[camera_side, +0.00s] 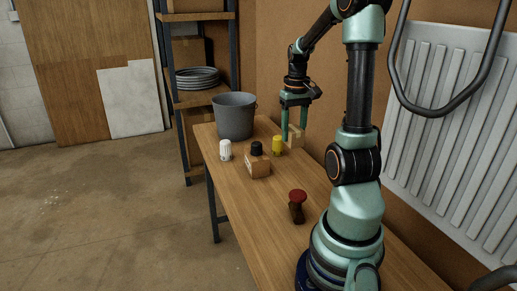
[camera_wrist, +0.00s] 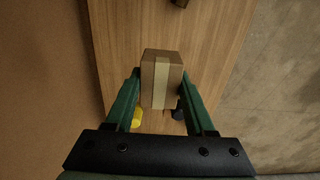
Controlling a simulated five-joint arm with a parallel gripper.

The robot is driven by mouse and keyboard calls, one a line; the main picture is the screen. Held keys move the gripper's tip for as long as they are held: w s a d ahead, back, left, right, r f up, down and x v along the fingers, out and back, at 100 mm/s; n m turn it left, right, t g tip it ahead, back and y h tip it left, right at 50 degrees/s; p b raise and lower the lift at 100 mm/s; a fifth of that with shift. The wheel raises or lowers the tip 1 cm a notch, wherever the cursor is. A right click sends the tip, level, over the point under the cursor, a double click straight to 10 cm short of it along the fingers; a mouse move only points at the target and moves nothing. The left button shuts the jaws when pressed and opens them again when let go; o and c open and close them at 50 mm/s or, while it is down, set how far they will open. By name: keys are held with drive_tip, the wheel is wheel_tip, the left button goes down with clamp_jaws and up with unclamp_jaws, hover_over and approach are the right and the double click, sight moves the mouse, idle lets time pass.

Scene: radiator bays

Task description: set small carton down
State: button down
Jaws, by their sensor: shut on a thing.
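The small carton (camera_wrist: 160,78) is a brown box with a pale tape strip down its middle. In the wrist view it sits between the two green fingers of my gripper (camera_wrist: 160,73). In the side view my gripper (camera_side: 294,102) points down over the far part of the bench, shut on the carton (camera_side: 294,137). The fingers hide part of the carton there. It is close to the bench top (camera_side: 255,220), but I cannot tell if its underside touches.
A yellow cylinder (camera_side: 277,145) stands just left of the carton. A red-topped piece (camera_side: 298,197) stands nearer. A radiator (camera_side: 445,110) is at right.

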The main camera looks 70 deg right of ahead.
wheel_tip(320, 180, down, 16)
drive_tip(key=shift+f, duration=0.2)
drive_tip(key=shift+f, duration=0.15)
idle(0.4)
drive_tip(key=shift+c, duration=1.3)
unclamp_jaws()
